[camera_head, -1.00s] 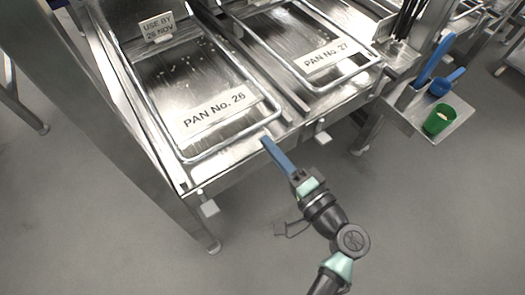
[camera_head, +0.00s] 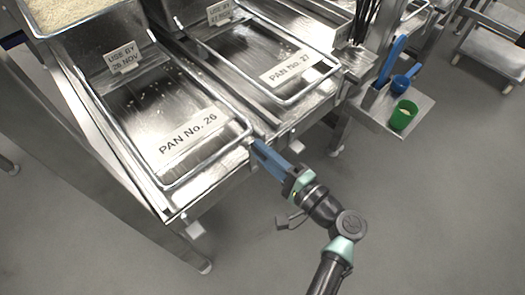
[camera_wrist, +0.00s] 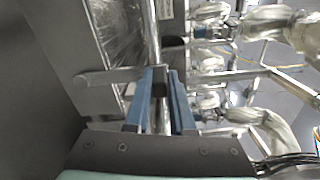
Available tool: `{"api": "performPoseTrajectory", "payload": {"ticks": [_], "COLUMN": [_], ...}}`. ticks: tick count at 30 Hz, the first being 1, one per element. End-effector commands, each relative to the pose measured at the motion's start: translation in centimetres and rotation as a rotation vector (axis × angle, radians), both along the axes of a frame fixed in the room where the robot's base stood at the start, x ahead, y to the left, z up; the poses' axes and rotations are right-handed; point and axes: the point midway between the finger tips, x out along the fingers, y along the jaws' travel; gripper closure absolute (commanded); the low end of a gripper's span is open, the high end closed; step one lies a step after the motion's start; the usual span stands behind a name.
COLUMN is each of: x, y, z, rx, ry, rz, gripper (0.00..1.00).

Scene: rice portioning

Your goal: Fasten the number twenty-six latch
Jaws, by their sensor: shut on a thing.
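The pan labelled PAN No. 26 (camera_head: 150,108) sits at the left of the bench in the head view, with a bent metal wire frame (camera_head: 215,150) around its lid area. My gripper (camera_head: 256,146) has blue fingers at the front right corner of that frame. In the wrist view, a metal rod (camera_wrist: 152,40) runs down between my gripper's fingers (camera_wrist: 160,78), and they are shut on it. It looks like the wire frame of pan 26; the exact contact is partly hidden.
PAN No. 27 (camera_head: 262,50), with a similar wire frame, stands to the right. Small pale tabs hang from the front edge, one at the left (camera_head: 195,229). A side shelf holds a green cup (camera_head: 403,115) and blue scoops (camera_head: 400,85). Grey floor lies open in front.

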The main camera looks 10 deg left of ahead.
Motion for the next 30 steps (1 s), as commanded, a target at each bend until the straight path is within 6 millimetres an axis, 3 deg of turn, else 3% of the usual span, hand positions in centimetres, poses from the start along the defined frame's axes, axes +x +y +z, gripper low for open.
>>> {"api": "performPoseTrajectory", "payload": {"ticks": [5, 6, 11, 23, 30], "x": [0.2, 0.2, 0.1, 0.0, -1.7], "y": [-0.3, -0.3, -0.2, -0.1, -2.4], "z": [0.1, 0.1, 0.1, 0.0, 0.1], "rx": [-0.001, -0.001, -0.001, -0.001, 0.0], "ry": [-0.003, -0.003, -0.003, -0.002, -0.001], "rz": [-0.007, -0.008, -0.006, -0.003, -0.008], "gripper": [1.0, 0.74, 0.48, 0.48, 0.48]}}
